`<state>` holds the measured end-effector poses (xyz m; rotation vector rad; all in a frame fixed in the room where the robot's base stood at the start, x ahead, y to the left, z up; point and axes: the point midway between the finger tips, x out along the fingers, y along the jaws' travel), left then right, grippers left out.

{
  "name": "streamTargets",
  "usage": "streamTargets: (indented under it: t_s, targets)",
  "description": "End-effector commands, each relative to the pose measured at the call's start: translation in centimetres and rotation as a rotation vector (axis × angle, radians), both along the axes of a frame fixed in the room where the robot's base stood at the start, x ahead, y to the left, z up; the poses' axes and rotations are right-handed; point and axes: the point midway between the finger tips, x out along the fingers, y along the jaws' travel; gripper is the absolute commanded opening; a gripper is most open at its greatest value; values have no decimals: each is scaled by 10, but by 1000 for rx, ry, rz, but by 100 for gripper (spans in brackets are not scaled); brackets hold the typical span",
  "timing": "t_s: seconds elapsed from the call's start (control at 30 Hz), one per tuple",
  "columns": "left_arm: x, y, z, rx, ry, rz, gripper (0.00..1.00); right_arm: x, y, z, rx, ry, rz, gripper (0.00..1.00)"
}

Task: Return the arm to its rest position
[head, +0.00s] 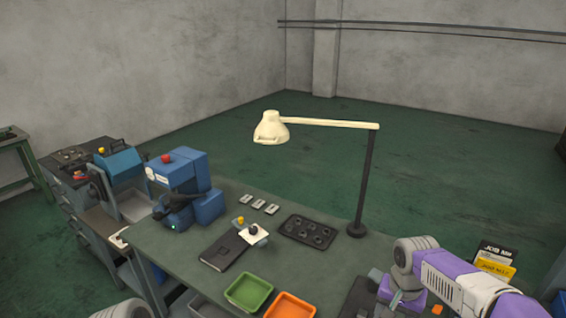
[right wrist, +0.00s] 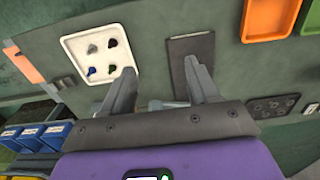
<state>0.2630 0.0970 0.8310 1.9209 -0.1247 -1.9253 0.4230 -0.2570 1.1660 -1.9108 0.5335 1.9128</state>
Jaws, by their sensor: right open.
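My right arm (head: 450,278), purple and white, reaches in from the lower right of the head view, bent over the front right part of the bench. My left gripper is not in view.
The green bench (head: 200,262) carries a blue machine (head: 183,180), a lamp (head: 365,185), a dark tray with recesses (head: 290,222), a green tray (head: 230,294) and an orange tray (head: 270,300). Blue bins (right wrist: 25,139) show in the wrist view.

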Motion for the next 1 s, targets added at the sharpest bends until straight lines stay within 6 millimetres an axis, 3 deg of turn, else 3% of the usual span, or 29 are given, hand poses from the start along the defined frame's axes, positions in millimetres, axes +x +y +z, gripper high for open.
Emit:
streamTargets:
  t_s: [0.03, 0.27, 0.47, 0.57, 0.7, 0.8, 1.0]
  targets:
    - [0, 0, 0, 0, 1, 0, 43, 2, 8, -19, 17, 9, 27, 60]
    - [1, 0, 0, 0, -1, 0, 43, 5, 37, -86, 95, 4, 124, 60]
    - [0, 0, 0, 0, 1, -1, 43, -8, 71, -158, 184, -7, 206, 60]
    - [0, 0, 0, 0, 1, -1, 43, -27, 93, -205, 242, -12, 244, 60]
    - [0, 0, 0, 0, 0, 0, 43, -68, 124, -267, 315, -35, 281, 60]
    - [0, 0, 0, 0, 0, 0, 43, -101, 141, -299, 345, -53, 295, 60]
    - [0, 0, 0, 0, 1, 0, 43, -168, 161, -336, 355, -75, 308, 60]
